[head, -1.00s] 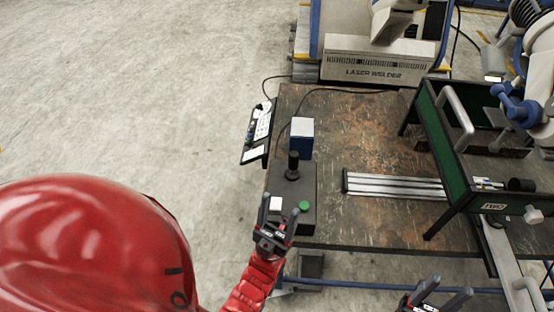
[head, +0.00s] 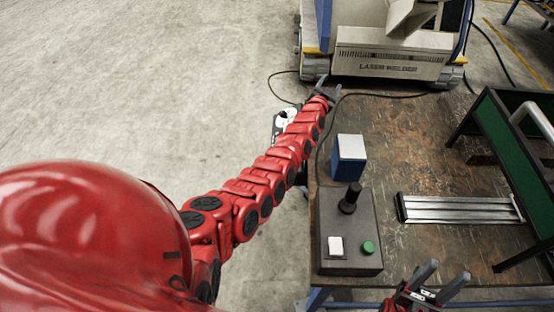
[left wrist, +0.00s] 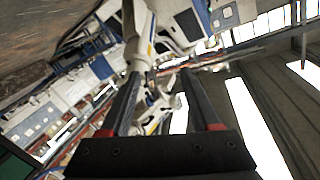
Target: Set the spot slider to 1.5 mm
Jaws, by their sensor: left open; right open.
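The control panel (head: 282,120) hangs at the table's left edge in the head view. My left arm covers most of it, and I cannot make out the spot slider or its setting. My left gripper (head: 331,86) is open and empty, beyond the panel, near the table's far left corner. In the left wrist view my left gripper (left wrist: 160,74) shows two spread fingers with nothing between them. My right gripper (head: 445,273) is open and empty at the table's front edge.
A grey box (head: 335,222) with a black joystick, a white button and a green button stands on the table (head: 400,140). Behind it is a blue-white block (head: 349,158). A metal rail (head: 460,209) and a green-sided frame (head: 515,150) lie right. The laser welder (head: 388,62) stands beyond.

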